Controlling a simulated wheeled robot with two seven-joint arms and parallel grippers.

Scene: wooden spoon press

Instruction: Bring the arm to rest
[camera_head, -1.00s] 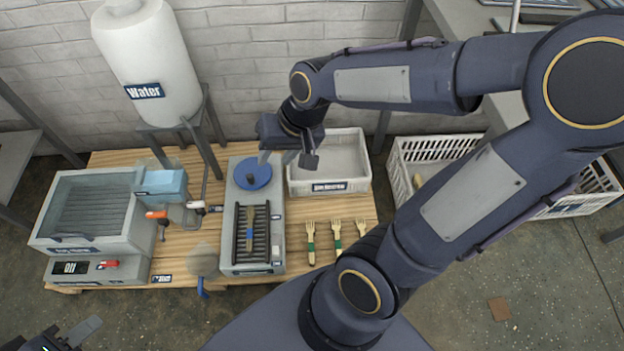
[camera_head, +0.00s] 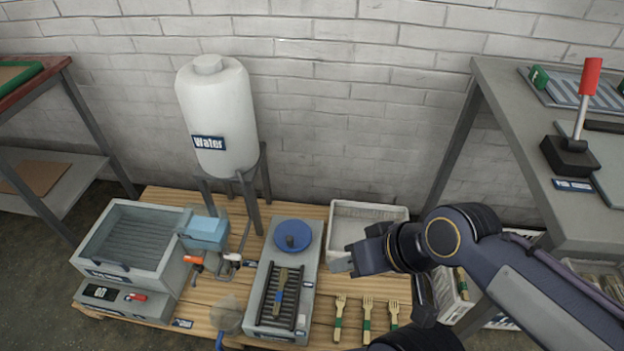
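My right arm comes in from the lower right, and its gripper (camera_head: 346,262) hangs in front of the white bin at the back of the wooden table. No object shows in it; its fingers are seen side-on, so the gap between them is unclear. My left gripper is out of view. A wooden piece with a blue band (camera_head: 279,290) lies on the dark rack of the grey station (camera_head: 256,322), with a blue disc (camera_head: 292,236) behind it. Several wooden forks with green bands, one of them here (camera_head: 367,315), lie to the right of that station.
A white bin (camera_head: 372,211) stands at the table's back right, partly behind my arm. A water tank (camera_head: 218,115) on legs and a grey basin unit (camera_head: 133,245) stand left. A grey bench (camera_head: 500,105) with a red-handled press (camera_head: 578,125) is at right.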

